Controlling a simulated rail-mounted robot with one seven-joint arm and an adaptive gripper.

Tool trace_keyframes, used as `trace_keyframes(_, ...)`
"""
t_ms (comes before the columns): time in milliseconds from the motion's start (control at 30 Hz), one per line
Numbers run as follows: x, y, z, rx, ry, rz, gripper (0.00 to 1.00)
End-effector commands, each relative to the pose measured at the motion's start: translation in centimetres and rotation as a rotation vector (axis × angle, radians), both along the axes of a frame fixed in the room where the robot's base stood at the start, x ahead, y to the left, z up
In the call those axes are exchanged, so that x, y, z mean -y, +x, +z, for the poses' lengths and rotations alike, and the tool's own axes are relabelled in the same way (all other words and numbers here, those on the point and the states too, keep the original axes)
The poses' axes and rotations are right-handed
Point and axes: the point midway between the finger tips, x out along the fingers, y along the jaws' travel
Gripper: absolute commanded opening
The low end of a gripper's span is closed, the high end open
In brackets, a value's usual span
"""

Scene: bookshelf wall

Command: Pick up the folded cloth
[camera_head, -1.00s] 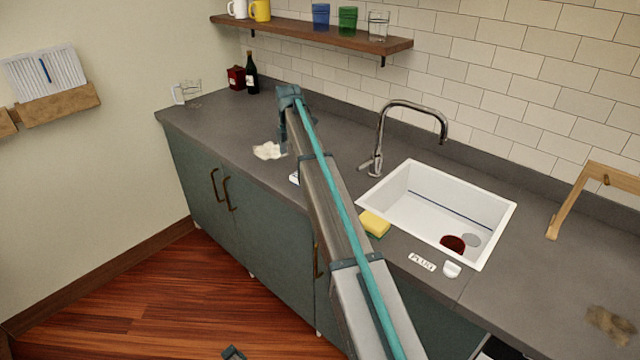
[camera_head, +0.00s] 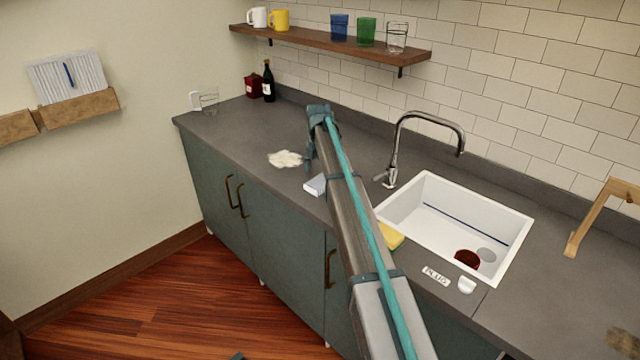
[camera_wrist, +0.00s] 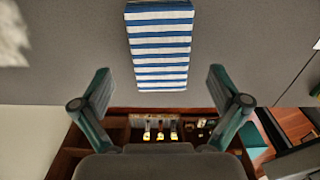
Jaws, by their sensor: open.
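The folded cloth (camera_wrist: 160,45) has blue and white stripes and lies flat on the grey counter, at the top middle of the wrist view. In the head view it looks like a small pale block (camera_head: 315,185) near the counter's front edge, partly hidden by my arm. My gripper (camera_wrist: 160,82) is open and empty. In the wrist view its two fingers stand wide apart, to either side of and below the cloth's near end. The cloth is not between the fingertips. In the head view my gripper is mostly hidden at the arm's far end.
A white crumbly patch (camera_head: 285,159) lies left of the cloth. A yellow sponge (camera_head: 390,236) sits by the white sink (camera_head: 430,177), below the faucet (camera_head: 393,160). A glass mug (camera_head: 209,100), red box (camera_head: 253,87) and dark bottle (camera_head: 268,82) stand at the far left.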

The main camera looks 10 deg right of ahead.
Motion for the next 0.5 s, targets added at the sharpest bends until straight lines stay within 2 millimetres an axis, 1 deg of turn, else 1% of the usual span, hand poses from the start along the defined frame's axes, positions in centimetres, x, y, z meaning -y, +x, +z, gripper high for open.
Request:
trace_keyframes(133,0.0,-0.2,-1.9,-0.002,0.0,0.0,0.98)
trace_keyframes(233,0.1,-0.2,-3.0,0.0,0.0,0.0,0.98)
trace_keyframes(333,0.0,-0.1,-3.5,0.0,0.0,0.0,0.98)
trace_keyframes(500,0.0,-0.1,-3.5,0.001,0.001,0.0,0.98)
